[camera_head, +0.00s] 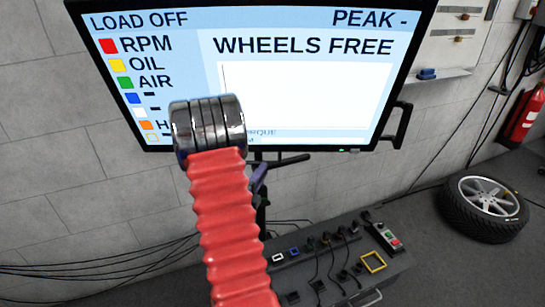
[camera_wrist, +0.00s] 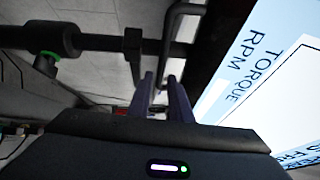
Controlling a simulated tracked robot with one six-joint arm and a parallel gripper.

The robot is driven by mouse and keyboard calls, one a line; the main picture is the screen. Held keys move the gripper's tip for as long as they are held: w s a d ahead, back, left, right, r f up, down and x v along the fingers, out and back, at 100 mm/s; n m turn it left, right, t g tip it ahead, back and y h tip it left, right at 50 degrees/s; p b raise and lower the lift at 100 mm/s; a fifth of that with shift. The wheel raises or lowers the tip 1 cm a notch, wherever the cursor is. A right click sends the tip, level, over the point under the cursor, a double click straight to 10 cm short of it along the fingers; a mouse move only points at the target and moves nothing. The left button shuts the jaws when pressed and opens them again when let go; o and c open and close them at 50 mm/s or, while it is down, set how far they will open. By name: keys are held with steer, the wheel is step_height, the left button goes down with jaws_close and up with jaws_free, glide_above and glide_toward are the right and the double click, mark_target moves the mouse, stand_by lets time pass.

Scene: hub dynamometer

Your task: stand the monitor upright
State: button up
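The monitor (camera_head: 300,105) is a large black-framed screen in front of the wall in the head view. Its sides draw together towards the bottom; I cannot tell its exact lean. A black bent handle (camera_head: 398,125) is on its right side. The screen also shows at the right of the wrist view (camera_wrist: 270,85), seen steeply from the side. My gripper (camera_wrist: 161,76) has two purple fingers with a gap between them. A dark bent bar (camera_wrist: 169,45) runs in line with that gap; contact is not clear. My red arm hides most of the gripper in the head view.
A grey control box (camera_head: 340,265) with plugs and cables stands below the monitor. A wheel (camera_head: 482,208) lies on the floor at right, near a red extinguisher (camera_head: 524,112). Cables run along the floor at left. A dark horizontal tube (camera_wrist: 100,42) crosses the wrist view.

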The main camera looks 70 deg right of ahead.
steer(key=d, duration=0.9)
steer(key=shift+d+r, duration=0.3)
steer(key=shift+c, duration=0.6)
jaws_close()
